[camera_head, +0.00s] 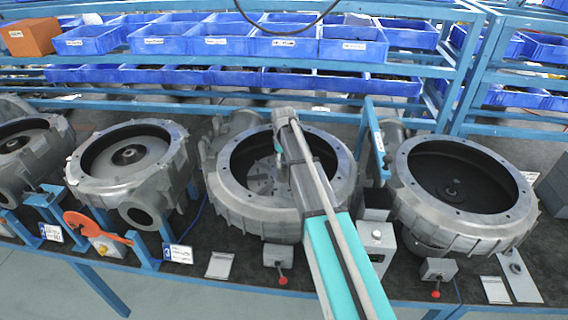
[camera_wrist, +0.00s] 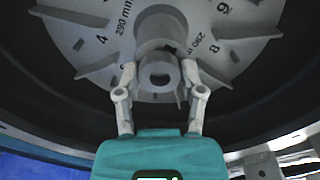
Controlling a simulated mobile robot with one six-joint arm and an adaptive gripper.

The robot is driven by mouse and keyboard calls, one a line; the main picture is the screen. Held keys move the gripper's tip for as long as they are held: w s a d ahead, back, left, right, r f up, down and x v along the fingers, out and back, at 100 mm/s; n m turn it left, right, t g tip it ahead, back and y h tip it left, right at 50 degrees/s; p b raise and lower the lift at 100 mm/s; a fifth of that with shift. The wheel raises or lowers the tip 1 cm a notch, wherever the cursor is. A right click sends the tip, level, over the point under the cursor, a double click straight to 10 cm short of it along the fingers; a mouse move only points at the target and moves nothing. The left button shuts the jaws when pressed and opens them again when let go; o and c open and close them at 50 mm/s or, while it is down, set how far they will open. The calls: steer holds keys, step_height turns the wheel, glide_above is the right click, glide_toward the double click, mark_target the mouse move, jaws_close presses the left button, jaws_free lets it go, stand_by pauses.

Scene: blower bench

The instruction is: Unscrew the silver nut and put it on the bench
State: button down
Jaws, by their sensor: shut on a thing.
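My gripper (camera_wrist: 160,76) is shut on the silver nut (camera_wrist: 159,70), a grey ring-like piece with a dark hole, with one finger on each side of it. The nut is close in front of the round hub (camera_wrist: 160,25) at the centre of the impeller disc (camera_wrist: 85,22). I cannot tell whether nut and hub touch. In the head view my arm reaches over the middle blower housing (camera_head: 232,200), and my gripper (camera_head: 279,150) is inside its opening. The nut is too small or hidden to make out there.
More open housings stand on the dark bench to the left (camera_head: 130,165) and right (camera_head: 460,185). An orange-red tool (camera_head: 95,228) lies at the front left. Small boxes with red knobs (camera_head: 278,255) line the front. Blue bins (camera_head: 225,42) fill the shelves behind.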

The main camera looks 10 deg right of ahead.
steer(key=n, duration=0.3)
steer(key=shift+n, duration=0.4)
steer(key=n, duration=0.3)
steer(key=shift+n, duration=0.4)
steer(key=n, duration=0.7)
steer(key=shift+c, duration=2.4)
jaws_free()
steer(key=shift+d, duration=0.1)
